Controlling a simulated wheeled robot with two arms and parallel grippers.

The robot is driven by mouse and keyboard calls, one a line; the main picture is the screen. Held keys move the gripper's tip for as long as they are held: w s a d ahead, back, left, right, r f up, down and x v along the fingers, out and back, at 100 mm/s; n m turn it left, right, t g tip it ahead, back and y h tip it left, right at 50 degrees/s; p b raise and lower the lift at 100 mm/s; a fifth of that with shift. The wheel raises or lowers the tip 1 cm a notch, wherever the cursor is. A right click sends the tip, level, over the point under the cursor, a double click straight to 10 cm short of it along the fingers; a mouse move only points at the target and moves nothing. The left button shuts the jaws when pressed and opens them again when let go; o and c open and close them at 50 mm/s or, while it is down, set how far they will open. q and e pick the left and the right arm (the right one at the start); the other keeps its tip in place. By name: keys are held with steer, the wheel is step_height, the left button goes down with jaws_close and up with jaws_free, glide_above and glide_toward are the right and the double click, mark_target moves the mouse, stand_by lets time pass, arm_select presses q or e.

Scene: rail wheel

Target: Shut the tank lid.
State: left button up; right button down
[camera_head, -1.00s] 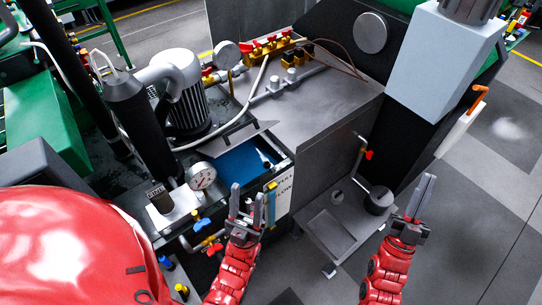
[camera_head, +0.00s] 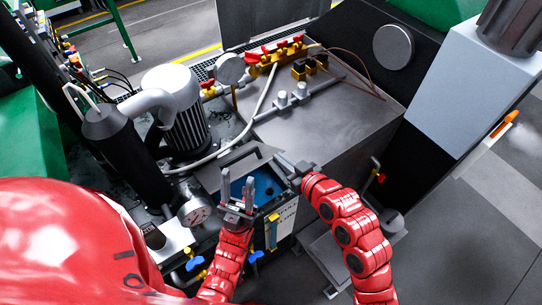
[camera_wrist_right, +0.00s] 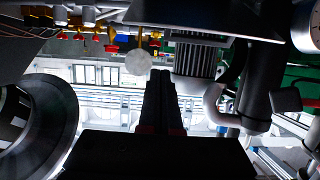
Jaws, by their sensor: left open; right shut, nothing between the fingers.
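The tank (camera_head: 268,187) has a blue interior that shows through its open top in the head view. Its grey lid (camera_head: 246,155) stands raised and tilted along the tank's far side. My right gripper (camera_head: 281,159) is shut and empty beside the right end of the lid; whether it touches the lid I cannot tell. Its closed fingers (camera_wrist_right: 160,98) also show in the right wrist view, below a dark plate that I cannot identify for sure. My left gripper (camera_head: 238,180) is open and empty, fingers up, in front of the tank opening and hiding part of it.
A pressure gauge (camera_head: 194,212) and blue-handled valves (camera_head: 194,263) are left of the tank. A motor (camera_head: 178,105) and a pale hose (camera_head: 215,153) lie behind it. A metal cabinet top (camera_head: 335,105) with red-handled brass valves (camera_head: 275,57) extends behind right. Free floor lies at far right.

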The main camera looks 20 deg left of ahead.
steer(key=p, duration=0.3)
glide_above(270, 160)
steer(key=w+a, duration=0.1)
steer(key=a, duration=0.1)
step_height(270, 160, down, 2)
steer(key=shift+w+d+f, duration=0.1)
steer(key=shift+d+f, duration=0.05)
steer(key=shift+f, duration=0.05)
steer(key=d+f, duration=0.1)
steer(key=s+f+p, duration=0.1)
steer(key=f, duration=0.1)
steer(key=shift+s+d, duration=0.1)
steer(key=shift+d, duration=0.25)
steer(key=shift+s+d+f, duration=0.1)
steer(key=shift+d+f, duration=0.1)
steer(key=shift+f, duration=0.05)
